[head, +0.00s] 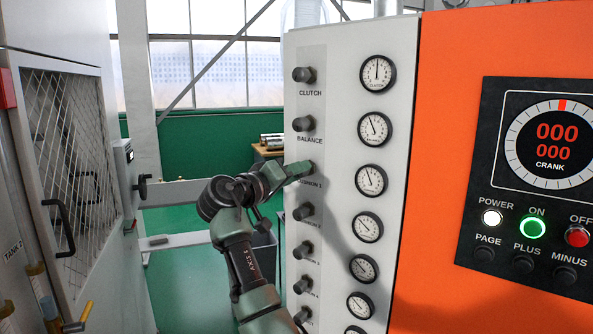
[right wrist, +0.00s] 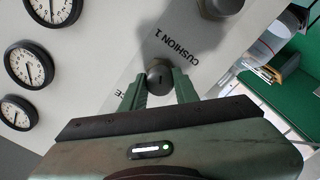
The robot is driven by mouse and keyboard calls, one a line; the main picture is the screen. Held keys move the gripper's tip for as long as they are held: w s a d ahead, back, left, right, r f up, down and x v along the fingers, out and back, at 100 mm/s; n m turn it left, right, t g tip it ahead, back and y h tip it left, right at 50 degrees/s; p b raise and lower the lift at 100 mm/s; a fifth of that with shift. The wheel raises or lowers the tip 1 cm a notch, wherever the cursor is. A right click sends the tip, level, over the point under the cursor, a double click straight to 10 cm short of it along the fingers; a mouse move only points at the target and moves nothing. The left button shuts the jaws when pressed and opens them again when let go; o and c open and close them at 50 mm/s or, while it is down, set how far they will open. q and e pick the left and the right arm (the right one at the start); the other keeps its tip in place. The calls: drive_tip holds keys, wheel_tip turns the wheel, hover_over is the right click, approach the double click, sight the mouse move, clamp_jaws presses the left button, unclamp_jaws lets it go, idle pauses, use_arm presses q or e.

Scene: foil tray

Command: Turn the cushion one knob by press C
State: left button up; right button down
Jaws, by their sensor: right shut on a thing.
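The cushion one knob (right wrist: 159,76) is a small dark round knob on the grey control panel. In the right wrist view it sits between the printed label CUSHION 1 and the end of another label. My right gripper (right wrist: 159,88) has its two green fingers shut on this knob, one on each side. In the head view my right gripper (head: 303,169) reaches the panel from the left, just above the CUSHION 1 label, and hides most of the knob. My left gripper is not in view. No letter C shows on the press.
The balance knob (head: 304,124) is above and another dark knob (head: 304,211) is below, in one column. Several dials, such as the cushion one gauge (head: 371,181), stand to the right. An orange panel (head: 445,130) is further right. A mesh-door cabinet (head: 70,150) stands left.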

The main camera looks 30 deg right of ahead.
drive_tip(key=shift+n, duration=1)
drive_tip(key=shift+p, duration=0.3)
drive_tip(key=c, duration=1.1)
unclamp_jaws()
drive_tip(key=shift+o, duration=0.2)
drive_tip(key=shift+a, duration=0.1)
drive_tip(key=b+v, duration=0.3)
drive_tip(key=v, duration=0.4)
drive_tip(key=shift+a+b, duration=0.3)
drive_tip(key=shift+a, duration=0.1)
